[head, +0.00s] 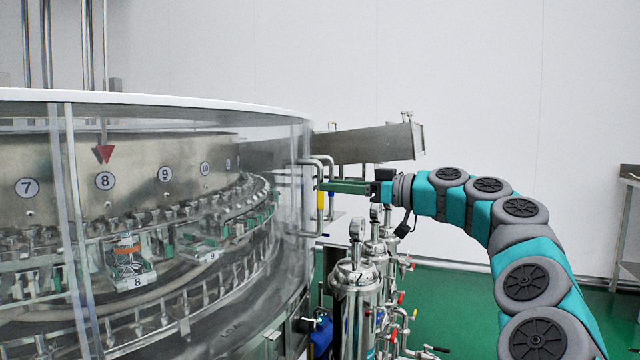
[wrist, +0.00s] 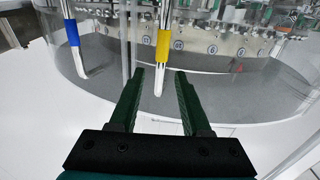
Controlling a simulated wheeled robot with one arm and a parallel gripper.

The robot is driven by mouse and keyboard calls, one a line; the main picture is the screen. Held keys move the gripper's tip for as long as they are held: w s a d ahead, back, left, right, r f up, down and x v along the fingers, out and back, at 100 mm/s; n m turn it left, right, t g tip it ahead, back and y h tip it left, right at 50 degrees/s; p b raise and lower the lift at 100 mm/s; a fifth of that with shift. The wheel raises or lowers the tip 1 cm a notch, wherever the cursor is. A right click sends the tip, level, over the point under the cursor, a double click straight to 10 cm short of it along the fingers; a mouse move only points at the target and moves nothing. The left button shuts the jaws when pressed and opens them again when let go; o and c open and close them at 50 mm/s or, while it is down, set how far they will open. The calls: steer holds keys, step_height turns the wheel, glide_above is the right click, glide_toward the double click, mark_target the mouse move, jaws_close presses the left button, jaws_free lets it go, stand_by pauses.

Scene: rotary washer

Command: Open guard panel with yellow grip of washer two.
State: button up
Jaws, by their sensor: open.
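The round washer (head: 190,110) with clear guard panels (head: 285,180) fills the left of the head view. A handle with a yellow grip (head: 321,200) stands upright on the panel's right edge. The yellow grip (wrist: 163,44) also shows in the wrist view, in line with the gap between my fingers. My gripper (head: 322,186) is open, its fingertips at the handle's height and overlapping it in the head view. In the wrist view, my gripper (wrist: 159,72) has a finger on each side of the handle's bar. I cannot tell whether either finger touches it.
A second handle with a blue grip (wrist: 72,32) is left of the yellow one in the wrist view. Steel filter housings (head: 357,290), one marked 2, stand below my gripper. A steel chute (head: 375,145) juts out behind it. Green floor (head: 450,325) is open at right.

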steer(key=x, duration=0.4)
steer(key=shift+a+p, duration=0.2)
steer(key=shift+p, duration=0.15)
steer(key=shift+c, duration=0.2)
jaws_close()
stand_by(0.9)
